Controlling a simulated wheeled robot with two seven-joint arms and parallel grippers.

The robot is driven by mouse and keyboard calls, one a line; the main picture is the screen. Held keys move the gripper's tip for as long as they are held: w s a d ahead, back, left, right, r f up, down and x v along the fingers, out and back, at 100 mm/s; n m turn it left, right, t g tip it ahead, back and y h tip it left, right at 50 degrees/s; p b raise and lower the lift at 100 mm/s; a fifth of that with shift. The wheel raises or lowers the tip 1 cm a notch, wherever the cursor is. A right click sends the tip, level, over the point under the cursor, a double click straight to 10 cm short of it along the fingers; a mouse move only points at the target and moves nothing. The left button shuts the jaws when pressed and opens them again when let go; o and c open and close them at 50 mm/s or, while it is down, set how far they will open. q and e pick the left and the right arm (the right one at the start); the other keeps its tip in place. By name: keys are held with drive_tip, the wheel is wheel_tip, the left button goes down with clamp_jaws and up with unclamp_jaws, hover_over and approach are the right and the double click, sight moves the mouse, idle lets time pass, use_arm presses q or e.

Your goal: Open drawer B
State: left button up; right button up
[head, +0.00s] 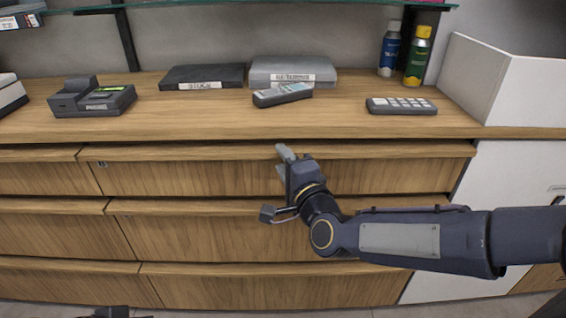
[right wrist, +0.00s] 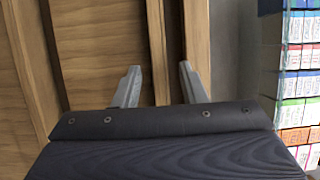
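The wooden drawer fronts stand in rows under the counter. The drawers in view look shut. My right gripper (head: 284,160) is in front of the upper drawer's top edge, and its arm hides part of the fronts. In the right wrist view the gripper (right wrist: 159,78) has its two grey fingers apart, with wooden edges and a dark gap behind them. I cannot tell if they touch the wood. Nothing is between the fingers.
The counter top (head: 200,122) holds a dark device (head: 92,100), boxes (head: 203,75), a handheld device (head: 283,94), a keypad (head: 401,105) and two spray cans (head: 417,58). A dark part of mine shows at the bottom edge. Colourful boxes (right wrist: 293,85) stand right in the wrist view.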

drive_tip(key=shift+w+a, duration=0.1)
drive_tip(key=shift+w, duration=0.25)
clamp_jaws()
use_arm(q)
drive_tip(key=shift+f, duration=0.1)
